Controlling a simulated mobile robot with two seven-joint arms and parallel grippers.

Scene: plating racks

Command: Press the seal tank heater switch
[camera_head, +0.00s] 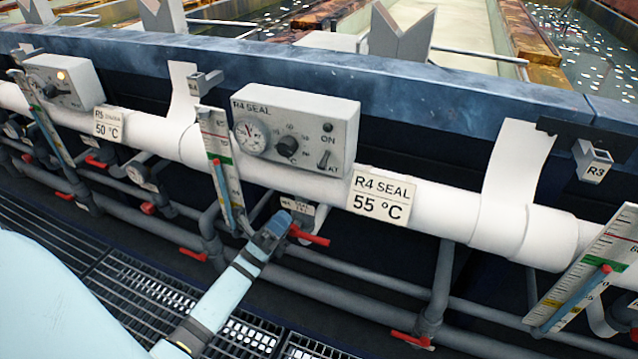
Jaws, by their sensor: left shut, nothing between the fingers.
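The R4 SEAL heater box (297,127) is a grey control box mounted on the tank front above the white pipe. It carries a round gauge (251,135), a black knob (287,146), a small dark lamp (327,128) marked ON, and a toggle switch (325,159) at its lower right. A sign (379,197) reading R4 SEAL 55 °C sits below and right of the box. My left gripper (282,222) is shut and empty, below the box and beside a red valve handle (309,236). It is apart from the switch. My right gripper is not in view.
A level gauge with a scale (221,165) stands left of my gripper. Grey pipes with red handles run below. An R3 tag (595,168) is at right.

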